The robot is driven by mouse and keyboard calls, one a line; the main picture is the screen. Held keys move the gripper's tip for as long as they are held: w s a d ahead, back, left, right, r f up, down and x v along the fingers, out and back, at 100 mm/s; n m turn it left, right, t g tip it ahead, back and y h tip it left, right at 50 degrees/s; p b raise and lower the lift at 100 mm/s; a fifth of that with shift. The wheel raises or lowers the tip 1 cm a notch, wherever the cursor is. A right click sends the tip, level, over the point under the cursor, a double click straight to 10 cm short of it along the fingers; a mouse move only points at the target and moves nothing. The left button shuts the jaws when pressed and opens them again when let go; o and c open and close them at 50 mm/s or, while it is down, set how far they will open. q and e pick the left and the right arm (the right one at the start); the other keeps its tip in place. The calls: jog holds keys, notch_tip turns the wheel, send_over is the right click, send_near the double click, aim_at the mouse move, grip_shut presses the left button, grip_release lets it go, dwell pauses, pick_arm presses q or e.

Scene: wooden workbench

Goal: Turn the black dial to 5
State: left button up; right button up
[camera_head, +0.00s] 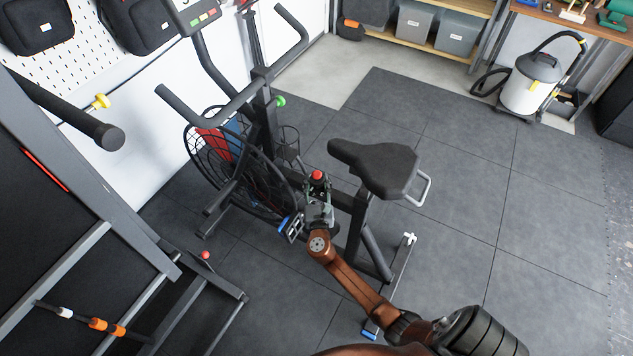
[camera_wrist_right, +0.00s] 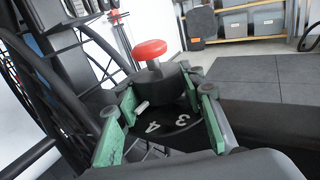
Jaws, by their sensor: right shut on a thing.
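The black dial (camera_wrist_right: 178,128) sits on the exercise bike's frame, with white digits 3 and 4 visible on its face. A red knob (camera_wrist_right: 149,50) on a metal stem stands above it; the knob also shows in the head view (camera_head: 316,175). My right gripper (camera_head: 318,192) is at the bike's frame, between the fan wheel and the seat. In the wrist view its green-padded fingers (camera_wrist_right: 158,101) are on both sides of the dial, shut on it. The dial's other digits are hidden. My left gripper is not in view.
The bike's black seat (camera_head: 377,166) is just right of my right gripper, and the fan cage (camera_head: 240,160) is to its left. A dark metal rack (camera_head: 95,235) stands at the left. A vacuum cleaner (camera_head: 530,88) is far right. The tiled floor right of the bike is clear.

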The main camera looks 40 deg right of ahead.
jog(key=shift+w+m+g+h, duration=0.1)
jog(key=shift+m+g+h, duration=0.4)
jog(key=shift+h, duration=0.1)
jog(key=shift+m+g+h, duration=0.7)
jog(key=shift+g+h, duration=0.1)
jog(key=shift+m+g+h, duration=0.3)
jog(key=o, duration=1.1)
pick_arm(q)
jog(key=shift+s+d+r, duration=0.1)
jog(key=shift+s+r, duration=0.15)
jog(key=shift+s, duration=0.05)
pick_arm(e)
jog(key=shift+o, duration=0.2)
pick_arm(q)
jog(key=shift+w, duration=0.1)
